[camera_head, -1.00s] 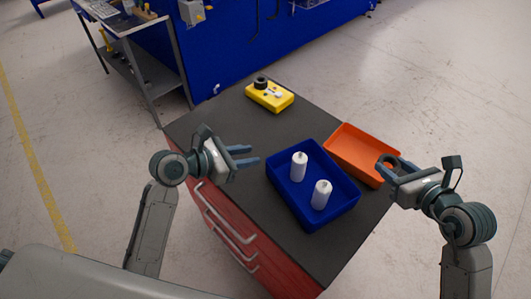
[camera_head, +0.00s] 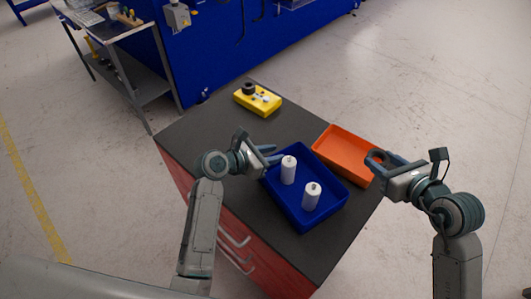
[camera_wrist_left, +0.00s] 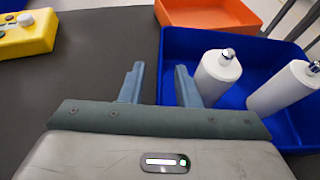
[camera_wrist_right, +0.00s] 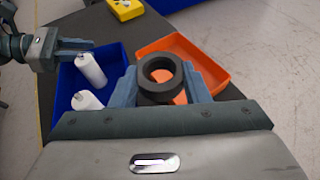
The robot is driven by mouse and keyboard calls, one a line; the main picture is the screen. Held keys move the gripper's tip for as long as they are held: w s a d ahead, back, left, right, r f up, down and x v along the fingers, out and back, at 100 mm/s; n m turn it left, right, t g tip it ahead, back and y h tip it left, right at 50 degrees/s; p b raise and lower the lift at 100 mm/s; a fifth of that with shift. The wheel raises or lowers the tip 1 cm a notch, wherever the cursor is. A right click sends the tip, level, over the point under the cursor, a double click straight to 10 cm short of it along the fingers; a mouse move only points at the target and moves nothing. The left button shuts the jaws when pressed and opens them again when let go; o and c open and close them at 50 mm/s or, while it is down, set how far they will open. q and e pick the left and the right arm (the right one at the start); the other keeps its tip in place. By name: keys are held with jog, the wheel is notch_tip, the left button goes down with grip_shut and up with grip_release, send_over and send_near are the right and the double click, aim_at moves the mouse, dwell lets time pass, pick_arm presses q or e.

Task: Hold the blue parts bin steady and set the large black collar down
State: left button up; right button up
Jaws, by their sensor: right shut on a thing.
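The blue parts bin (camera_head: 328,213) stands on the dark tabletop with two white bottles (camera_head: 288,170) (camera_head: 311,196) upright inside. My left gripper (camera_head: 273,154) is open at the bin's left side. In the left wrist view its fingers (camera_wrist_left: 160,84) straddle the bin's near wall, one outside and one over the inside, with a gap between them. The large black collar (camera_wrist_right: 149,86) is gripped between the fingers of my right gripper (camera_wrist_right: 165,85), its round hole showing. In the head view the right gripper (camera_head: 378,160) holds it above the orange bin's right edge.
The orange bin (camera_head: 333,130), right of the blue bin, looks empty where visible. A yellow block (camera_head: 266,104) with a black ring and small parts sits at the table's far end. Dark tabletop (camera_head: 210,125) is bare left of the bins.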

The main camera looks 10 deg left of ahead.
pick_arm(q)
jog(key=shift+c, duration=0.2)
grip_shut()
pick_arm(e)
jog(key=shift+a+r, duration=0.1)
jog(key=shift+a, duration=0.2)
jog(key=s+a+r+n+g+y, duration=0.2)
jog(key=a+r+n+g+y, duration=0.1)
jog(key=a+n+g, duration=0.15)
jog(key=s+a+r+n+g+y, duration=0.2)
jog(key=s+a+n+g+y, duration=0.15)
jog(key=a, duration=0.25)
notch_tip(320, 180, down, 10)
jog(key=shift+w+a+r+n, duration=0.2)
jog(key=shift+w+a+n, duration=0.1)
jog(key=shift+w, duration=0.1)
